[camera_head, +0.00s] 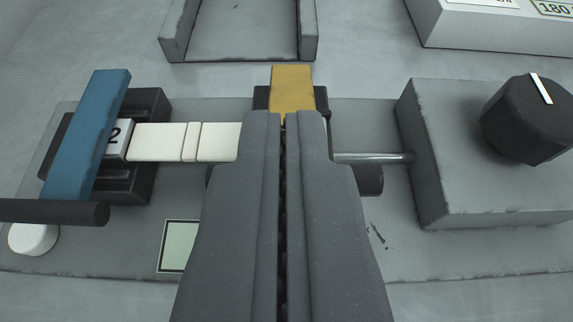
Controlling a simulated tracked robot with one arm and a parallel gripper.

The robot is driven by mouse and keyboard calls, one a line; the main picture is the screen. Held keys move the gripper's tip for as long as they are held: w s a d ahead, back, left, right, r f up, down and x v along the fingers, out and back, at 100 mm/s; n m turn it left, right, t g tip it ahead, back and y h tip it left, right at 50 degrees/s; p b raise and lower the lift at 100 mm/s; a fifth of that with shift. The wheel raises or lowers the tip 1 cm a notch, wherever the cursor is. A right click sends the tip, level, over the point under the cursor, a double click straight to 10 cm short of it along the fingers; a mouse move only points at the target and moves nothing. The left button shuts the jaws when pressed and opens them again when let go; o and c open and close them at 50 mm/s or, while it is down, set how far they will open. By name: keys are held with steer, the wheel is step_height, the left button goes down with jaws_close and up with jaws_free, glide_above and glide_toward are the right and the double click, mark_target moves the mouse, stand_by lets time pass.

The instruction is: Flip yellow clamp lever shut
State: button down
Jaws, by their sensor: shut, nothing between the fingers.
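The yellow clamp lever (292,88) shows just beyond my gripper's fingertips, near the middle of the view. Its upper part stands clear over a dark block, and its lower part is hidden behind my fingers. My gripper (286,116) is shut and empty, with its two grey fingers side by side. The fingertips overlap the lever's near end in the picture; I cannot tell if they touch it.
A blue lever (88,135) with a black bar lies at the left over a dark block. A white strip (165,142) runs from it toward the middle. A grey box with a black knob (527,118) stands at the right. A grey tray (240,58) lies behind.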

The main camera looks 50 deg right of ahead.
steer(key=shift+d, duration=0.2)
steer(key=shift+x, duration=0.75)
steer(key=shift+d+r, duration=0.1)
steer(key=shift+r, duration=0.05)
steer(key=s+a+f, duration=0.2)
steer(key=s+a, duration=0.3)
steer(key=a, duration=0.2)
steer(key=shift+s+f, duration=0.2)
steer(key=shift+s, duration=0.1)
stand_by(0.3)
steer(key=shift+a, duration=0.15)
